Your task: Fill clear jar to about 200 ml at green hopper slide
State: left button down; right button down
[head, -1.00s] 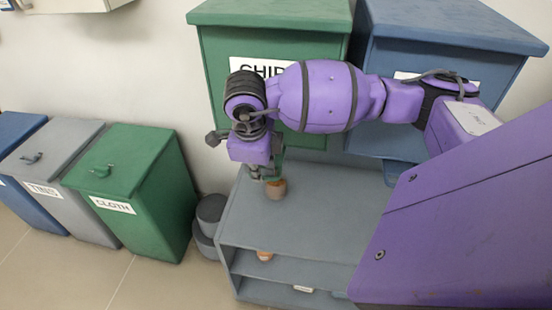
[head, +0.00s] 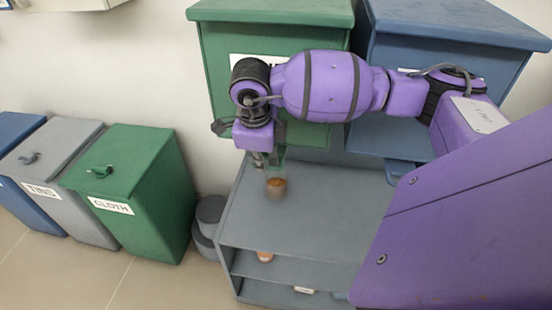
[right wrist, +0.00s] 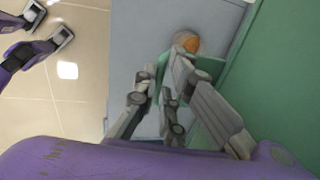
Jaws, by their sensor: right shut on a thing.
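The green hopper (head: 212,60) stands at the back, its front label partly hidden by my right arm. A small green part, seemingly its slide (head: 279,152), shows below it at my right gripper (head: 265,160). In the right wrist view the gripper (right wrist: 160,95) is shut on this green slide (right wrist: 208,66). The jar (head: 276,189) stands upright on the grey stand just below the gripper, apart from it, with orange-brown material inside. The jar also shows beyond the fingers in the right wrist view (right wrist: 187,41). Its fill mark cannot be read.
The grey stand (head: 325,210) has bare top space right of the jar and small items on lower shelves. A blue hopper (head: 455,35) adjoins the green one. Green cloth (head: 135,190), grey tins (head: 50,180) and blue bins stand at the left. Dark round containers (head: 207,220) sit beside the stand.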

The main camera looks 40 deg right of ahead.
jog(key=shift+d+f, duration=0.1)
jog(key=shift+f, duration=0.1)
jog(key=c, duration=1.8)
grip_release()
jog(key=shift+w+d, duration=0.1)
jog(key=shift+d, duration=0.05)
jog(key=shift+o, duration=0.2)
jog(key=shift+r, duration=0.15)
